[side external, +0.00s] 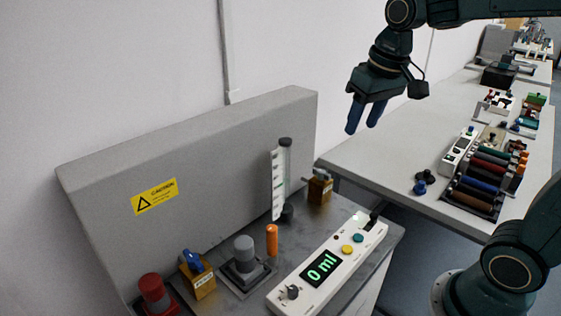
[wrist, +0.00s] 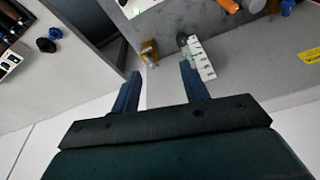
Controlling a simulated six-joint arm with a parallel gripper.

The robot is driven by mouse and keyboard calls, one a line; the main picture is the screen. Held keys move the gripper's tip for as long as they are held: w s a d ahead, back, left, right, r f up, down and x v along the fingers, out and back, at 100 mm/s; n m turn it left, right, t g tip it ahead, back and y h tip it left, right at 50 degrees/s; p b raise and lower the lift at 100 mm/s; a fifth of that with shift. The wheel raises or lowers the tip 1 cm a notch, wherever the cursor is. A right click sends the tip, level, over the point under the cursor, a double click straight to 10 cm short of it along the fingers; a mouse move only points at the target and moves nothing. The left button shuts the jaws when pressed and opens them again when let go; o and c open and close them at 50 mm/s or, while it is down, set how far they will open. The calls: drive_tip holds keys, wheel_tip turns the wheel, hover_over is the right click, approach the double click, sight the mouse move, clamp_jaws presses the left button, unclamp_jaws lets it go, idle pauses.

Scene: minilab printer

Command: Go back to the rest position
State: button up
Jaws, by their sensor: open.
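My gripper (side external: 364,116) is up in the air near the white wall, above the gap between the two benches in the side external view. Its two blue fingers point down and are apart, with nothing between them. It also shows in the wrist view (wrist: 160,82), where the fingers reach over the edge of the grey bench. The gripper touches nothing that I can see.
A grey backboard (side external: 230,150) stands behind. A second bench (side external: 400,150) carries a rack of coloured cylinders (side external: 480,185).

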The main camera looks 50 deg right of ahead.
drive_tip(key=s+a+f+n+t, duration=0.1)
drive_tip(key=s+a, duration=0.1)
drive_tip(key=s, duration=0.4)
drive_tip(key=s+a+f+n+t, duration=0.1)
drive_tip(key=s+a+f, duration=0.1)
drive_tip(key=s, duration=0.5)
drive_tip(key=shift+s+n+t+y, duration=0.25)
drive_tip(key=shift+n+t+y, duration=0.05)
